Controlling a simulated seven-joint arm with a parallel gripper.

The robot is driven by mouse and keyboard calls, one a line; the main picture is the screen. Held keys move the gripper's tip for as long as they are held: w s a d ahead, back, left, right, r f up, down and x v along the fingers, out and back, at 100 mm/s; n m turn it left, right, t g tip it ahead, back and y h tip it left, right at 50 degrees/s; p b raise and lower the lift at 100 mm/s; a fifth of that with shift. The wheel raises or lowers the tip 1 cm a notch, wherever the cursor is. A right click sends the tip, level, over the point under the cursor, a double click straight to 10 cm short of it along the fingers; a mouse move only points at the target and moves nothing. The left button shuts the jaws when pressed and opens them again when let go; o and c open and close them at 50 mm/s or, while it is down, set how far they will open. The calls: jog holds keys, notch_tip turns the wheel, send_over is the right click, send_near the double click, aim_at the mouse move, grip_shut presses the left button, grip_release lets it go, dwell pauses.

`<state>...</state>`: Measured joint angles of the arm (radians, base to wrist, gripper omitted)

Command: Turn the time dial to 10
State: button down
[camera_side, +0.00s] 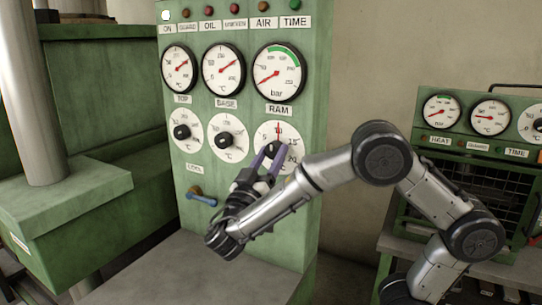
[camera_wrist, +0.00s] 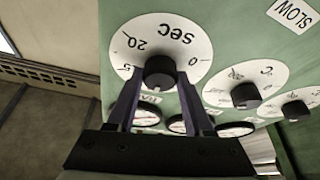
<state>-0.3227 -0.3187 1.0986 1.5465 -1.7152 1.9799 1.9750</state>
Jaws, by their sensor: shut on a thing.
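The time dial (camera_side: 291,132) is the white round "sec" dial at the right of the lower row on the green panel. A thin red pointer on it stands nearly straight up, between the 5 and the 15; I cannot clearly read a 10 there. My gripper (camera_side: 272,153) is shut on its black knob (camera_side: 271,148), one finger on each side. In the wrist view the dial (camera_wrist: 190,50) appears upside down with 20, "sec" and 0 showing. There my gripper (camera_wrist: 159,84) has its fingers around the knob (camera_wrist: 160,72), and the pointer is hidden.
Two °C dials, the left one (camera_side: 187,146) and the middle one (camera_side: 228,147), sit beside it on the panel. Three gauges are above, including the bar gauge (camera_side: 291,62). A blue-handled lever (camera_side: 202,197) is below. Another green machine (camera_side: 450,165) stands at right.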

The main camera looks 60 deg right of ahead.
jog(key=shift+c, duration=1.4)
grip_release()
